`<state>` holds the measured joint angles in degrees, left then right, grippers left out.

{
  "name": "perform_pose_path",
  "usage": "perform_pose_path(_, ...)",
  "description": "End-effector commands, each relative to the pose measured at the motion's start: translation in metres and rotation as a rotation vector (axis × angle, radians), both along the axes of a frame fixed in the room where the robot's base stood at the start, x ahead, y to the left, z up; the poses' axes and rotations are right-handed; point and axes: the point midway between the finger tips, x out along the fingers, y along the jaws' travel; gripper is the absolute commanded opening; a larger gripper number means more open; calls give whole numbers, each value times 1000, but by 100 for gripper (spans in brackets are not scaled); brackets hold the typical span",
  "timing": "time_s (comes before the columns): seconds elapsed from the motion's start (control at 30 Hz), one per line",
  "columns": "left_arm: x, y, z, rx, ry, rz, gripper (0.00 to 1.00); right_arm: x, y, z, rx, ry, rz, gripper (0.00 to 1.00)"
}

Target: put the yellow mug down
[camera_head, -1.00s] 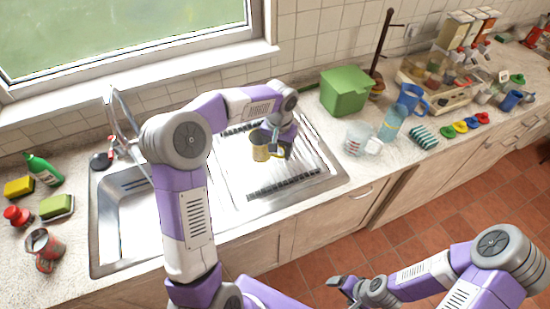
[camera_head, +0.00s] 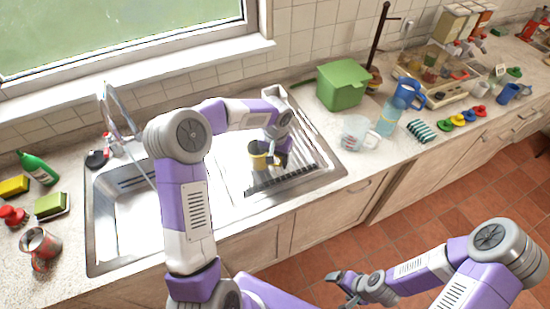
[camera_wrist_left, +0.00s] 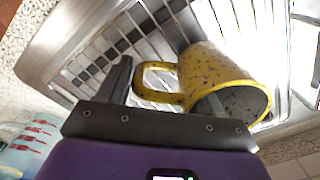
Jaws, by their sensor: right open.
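The yellow mug (camera_head: 257,157) is over the ribbed drainboard (camera_head: 228,178) of the sink in the head view. In the left wrist view the speckled yellow mug (camera_wrist_left: 212,66) shows its handle to the left, and its open mouth faces my gripper. My left gripper (camera_head: 275,157) is shut on the mug at its handle side, one finger beside the handle and the other at the mouth. Whether the mug's base touches the drainboard cannot be told. My right gripper (camera_head: 343,281) is open and empty, out in front of the counter.
The sink basin (camera_head: 140,220) lies left of the drainboard. A glass-like cup (camera_head: 40,245) and a green bottle (camera_head: 40,168) are at far left.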

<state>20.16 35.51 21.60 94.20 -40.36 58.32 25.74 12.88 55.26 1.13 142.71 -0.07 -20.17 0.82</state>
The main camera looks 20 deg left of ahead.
Motion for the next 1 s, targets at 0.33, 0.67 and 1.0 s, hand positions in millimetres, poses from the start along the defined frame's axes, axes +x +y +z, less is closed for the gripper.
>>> perform_pose_path(0.33, 0, 0, 0, 0, 0, 0, 86, 0, 0, 1, 0, 0, 0, 86)
perform_pose_path(0.67, 1, -1, 36, 1, -6, -1, 86, 0, 0, 7, 0, 0, 0, 86)
perform_pose_path(1.0, 0, -2, 105, 0, -2, 0, 86, 0, 0, 16, 0, 0, 0, 86)
